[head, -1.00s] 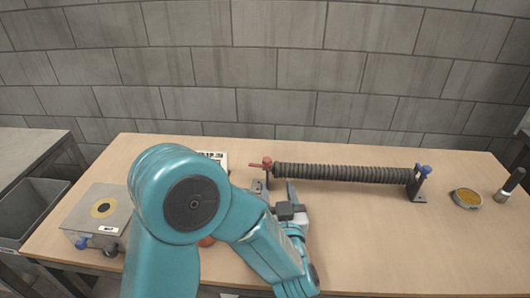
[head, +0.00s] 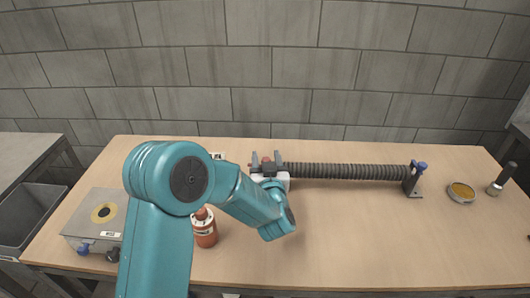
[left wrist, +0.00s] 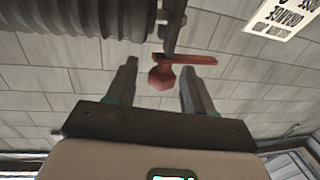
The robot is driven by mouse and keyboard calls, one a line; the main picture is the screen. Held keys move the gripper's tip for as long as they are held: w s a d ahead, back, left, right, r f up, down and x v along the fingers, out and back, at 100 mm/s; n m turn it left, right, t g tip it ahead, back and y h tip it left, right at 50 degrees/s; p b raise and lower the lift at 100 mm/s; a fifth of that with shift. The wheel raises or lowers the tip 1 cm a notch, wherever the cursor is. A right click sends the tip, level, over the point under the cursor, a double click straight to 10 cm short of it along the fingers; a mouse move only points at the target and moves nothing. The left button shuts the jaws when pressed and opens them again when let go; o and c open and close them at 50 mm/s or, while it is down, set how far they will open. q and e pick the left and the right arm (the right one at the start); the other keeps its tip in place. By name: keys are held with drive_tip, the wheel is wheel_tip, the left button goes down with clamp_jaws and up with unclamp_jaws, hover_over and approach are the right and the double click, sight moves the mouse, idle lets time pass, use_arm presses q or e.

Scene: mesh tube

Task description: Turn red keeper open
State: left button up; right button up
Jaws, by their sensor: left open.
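The red keeper (left wrist: 165,72) shows in the left wrist view as a red knob with a flat red lever running right from it. It sits at the end of the dark ribbed tube (left wrist: 75,18). In the head view the keeper (head: 267,165) is at the tube's left end, partly hidden by my gripper. My left gripper (head: 266,156) is open, with one finger on each side of the knob. In the left wrist view the fingers (left wrist: 160,85) stand apart from the knob. The right gripper is in neither view now.
The tube (head: 345,171) runs right to a bracket with a blue keeper (head: 419,166). An orange-red bottle (head: 204,228) stands behind my left arm. A grey box (head: 95,218) is at the left, a yellow-topped tin (head: 461,192) at the right. The front right table is clear.

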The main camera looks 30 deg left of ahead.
use_arm(q)
drive_tip(key=shift+x, duration=1.05)
drive_tip(key=c, duration=1)
drive_tip(key=shift+o, duration=0.2)
drive_tip(key=shift+n+g+y, duration=0.4)
drive_tip(key=shift+n+y, duration=0.1)
drive_tip(key=shift+s+a+n+g+y+b, duration=0.1)
drive_tip(key=shift+n+g+y+b, duration=0.2)
drive_tip(key=shift+g+y, duration=0.15)
drive_tip(key=o, duration=1)
drive_tip(key=shift+c, duration=0.2)
drive_tip(key=b+v, duration=0.1)
drive_tip(key=v, duration=1.5)
drive_tip(key=shift+s, duration=0.2)
